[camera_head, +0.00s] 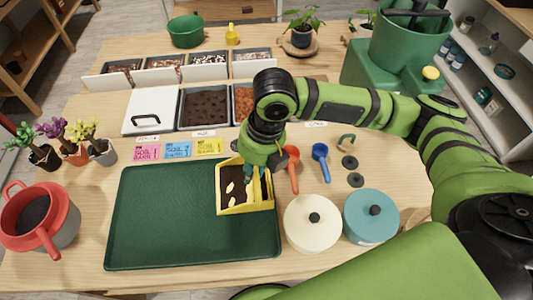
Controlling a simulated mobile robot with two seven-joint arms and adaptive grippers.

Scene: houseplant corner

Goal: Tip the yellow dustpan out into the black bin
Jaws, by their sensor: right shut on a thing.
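The yellow dustpan (246,209) sits over the right part of the dark green tray. It holds dark soil and a few pale yellow pieces that look like leaves. My right gripper (256,178) points down at the dustpan's right side and is shut on it; the arm hides part of its back edge. I cannot tell whether the dustpan touches the tray. I see no bin that is clearly the black bin. My left gripper is not in view.
The green tray (150,225) is otherwise bare. A cream lidded pot (312,232) and a teal one (370,222) stand to its right, a red-rimmed pot (68,222) to its left. Red (292,172) and blue (321,157) scoops lie behind. Soil containers (203,107) stand farther back.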

